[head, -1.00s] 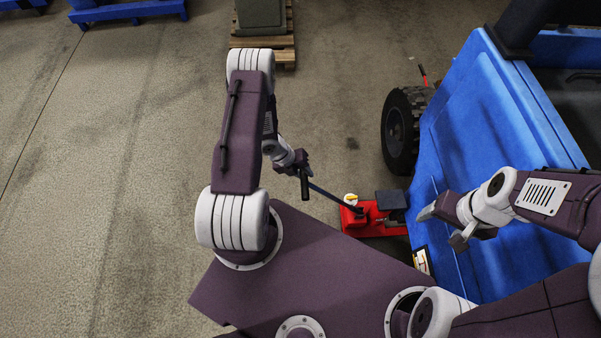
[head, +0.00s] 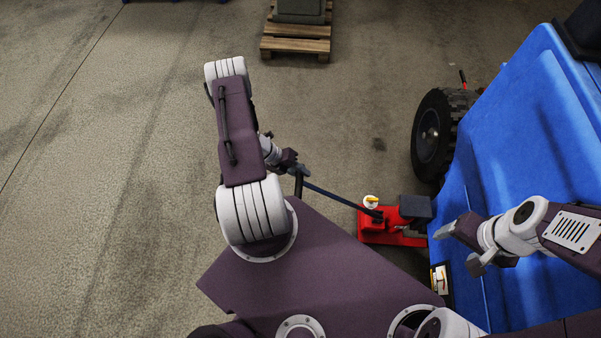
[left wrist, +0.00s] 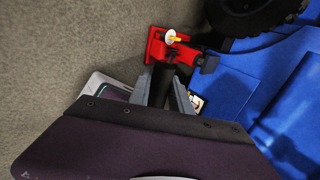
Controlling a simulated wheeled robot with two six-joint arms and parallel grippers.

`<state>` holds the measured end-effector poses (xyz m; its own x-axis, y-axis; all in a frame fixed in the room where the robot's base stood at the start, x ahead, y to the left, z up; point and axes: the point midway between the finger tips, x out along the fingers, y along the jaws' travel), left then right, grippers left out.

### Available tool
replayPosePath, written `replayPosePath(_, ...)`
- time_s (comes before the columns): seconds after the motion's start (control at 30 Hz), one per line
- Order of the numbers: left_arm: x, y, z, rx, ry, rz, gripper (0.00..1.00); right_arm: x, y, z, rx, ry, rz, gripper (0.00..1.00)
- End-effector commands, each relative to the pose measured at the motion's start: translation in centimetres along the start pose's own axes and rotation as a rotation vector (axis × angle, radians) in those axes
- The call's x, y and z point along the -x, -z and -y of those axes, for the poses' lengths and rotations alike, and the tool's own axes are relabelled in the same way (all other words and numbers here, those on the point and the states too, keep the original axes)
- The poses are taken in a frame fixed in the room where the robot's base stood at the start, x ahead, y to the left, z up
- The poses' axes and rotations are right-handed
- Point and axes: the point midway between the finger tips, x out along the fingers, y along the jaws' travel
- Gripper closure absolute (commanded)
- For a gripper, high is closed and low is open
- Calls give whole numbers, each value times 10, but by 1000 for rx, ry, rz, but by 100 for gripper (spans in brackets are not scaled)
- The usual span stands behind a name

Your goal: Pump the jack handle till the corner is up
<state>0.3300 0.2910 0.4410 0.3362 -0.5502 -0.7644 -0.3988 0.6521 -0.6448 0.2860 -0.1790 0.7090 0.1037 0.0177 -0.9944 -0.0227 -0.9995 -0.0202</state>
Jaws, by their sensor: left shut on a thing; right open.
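The red jack (head: 385,238) stands on the floor beside the blue vehicle body (head: 510,160), its dark pad close to the vehicle's lower edge. Its long dark handle (head: 340,200) slants up to the left to my left gripper (head: 298,170). The left gripper is shut on the handle's black grip end. In the left wrist view, the handle (left wrist: 161,82) runs between the grey fingers towards the jack (left wrist: 158,46). My right gripper (head: 462,248) is open and empty, in front of the blue side panel. Whether the pad touches the vehicle cannot be made out.
A black-tyred wheel (head: 432,132) is behind the jack. A round white dial with a yellow mark (head: 371,202) sits by the jack. A wooden pallet (head: 296,46) with a grey block stands at the back. The floor at left is clear.

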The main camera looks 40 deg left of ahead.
Motion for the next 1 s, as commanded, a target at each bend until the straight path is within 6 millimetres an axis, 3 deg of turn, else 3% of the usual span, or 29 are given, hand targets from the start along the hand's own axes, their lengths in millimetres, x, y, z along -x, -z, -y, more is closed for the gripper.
replayPosePath(0.13, 13, -2, 35, -4, -51, 1, 100, 38, 4, 1, 0, 0, 0, 29)
replayPosePath(0.23, 12, -3, 54, -6, -95, 2, 100, 52, 6, 1, 0, 0, -1, 29)
replayPosePath(0.47, 7, -3, 60, -2, -127, 6, 100, 54, 6, 1, 0, 0, 0, 29)
replayPosePath(0.73, 9, -3, 111, -8, -223, 3, 100, 88, 9, 2, 0, 0, 0, 29)
replayPosePath(1.0, 5, -4, 114, 0, -242, 8, 100, 87, 9, 2, 0, 0, 0, 29)
